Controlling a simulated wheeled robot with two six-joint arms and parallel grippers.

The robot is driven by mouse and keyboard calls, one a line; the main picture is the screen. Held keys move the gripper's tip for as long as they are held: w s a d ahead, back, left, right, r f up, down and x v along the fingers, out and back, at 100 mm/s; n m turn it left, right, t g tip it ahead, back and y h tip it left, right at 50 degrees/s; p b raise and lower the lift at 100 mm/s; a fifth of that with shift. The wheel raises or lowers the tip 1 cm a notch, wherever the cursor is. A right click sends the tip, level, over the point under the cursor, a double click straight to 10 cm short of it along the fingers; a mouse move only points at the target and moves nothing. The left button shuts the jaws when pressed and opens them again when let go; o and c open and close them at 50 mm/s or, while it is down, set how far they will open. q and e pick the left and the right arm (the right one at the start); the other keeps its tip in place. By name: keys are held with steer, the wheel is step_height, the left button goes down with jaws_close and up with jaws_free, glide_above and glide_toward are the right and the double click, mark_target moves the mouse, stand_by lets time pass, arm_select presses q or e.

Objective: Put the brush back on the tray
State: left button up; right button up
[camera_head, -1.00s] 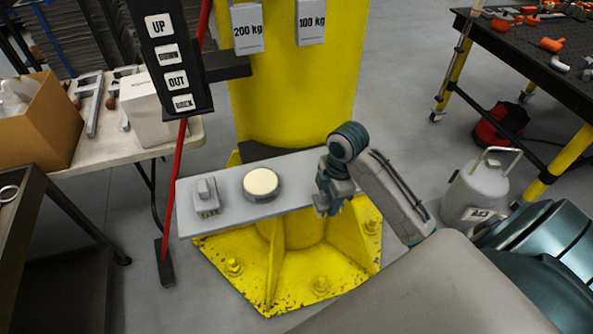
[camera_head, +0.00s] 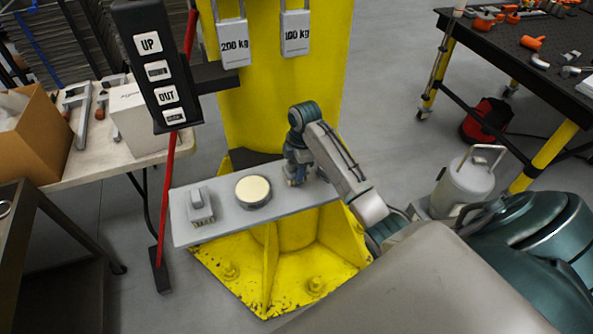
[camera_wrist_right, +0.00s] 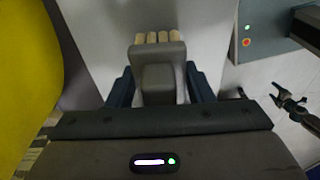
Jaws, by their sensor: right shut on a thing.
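The tray (camera_head: 228,215) is a flat grey shelf on the yellow column. My right gripper (camera_head: 296,181) is over its right part, right of a round tin. In the right wrist view the gripper (camera_wrist_right: 160,90) is shut on the brush (camera_wrist_right: 158,50), a grey block with a row of cream tufts, between two dark teal fingers. Pale grey surface lies behind the brush; I cannot tell whether the brush touches it. In the head view the brush is too small and covered to make out. My left gripper is not in view.
The round cream-topped tin (camera_head: 253,191) and a small grey block with a raised grip (camera_head: 199,206) stand on the tray. A black label panel (camera_head: 158,70) and red pole (camera_head: 167,190) stand at the left.

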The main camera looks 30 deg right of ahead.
step_height(320, 180, down, 2)
steer(key=shift+f+p, duration=0.25)
steer(key=shift+p, duration=0.2)
steer(key=o, duration=0.9)
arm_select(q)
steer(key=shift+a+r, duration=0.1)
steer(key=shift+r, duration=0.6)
arm_select(e)
steer(key=r+b, duration=0.1)
steer(key=r, duration=0.1)
steer(key=r+b, duration=0.1)
steer(key=r, duration=0.1)
steer(key=d+r+b, duration=0.1)
steer(key=r, duration=0.2)
steer(key=shift+s, duration=0.1)
step_height(320, 180, up, 4)
steer(key=shift+s+d+f+p, duration=0.1)
steer(key=shift+p, duration=0.9)
arm_select(q)
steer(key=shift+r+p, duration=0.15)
steer(key=shift+p, duration=0.4)
arm_select(e)
steer(key=shift+s+d+r, duration=0.1)
steer(key=shift+r, duration=0.55)
steer(key=shift+f, duration=0.1)
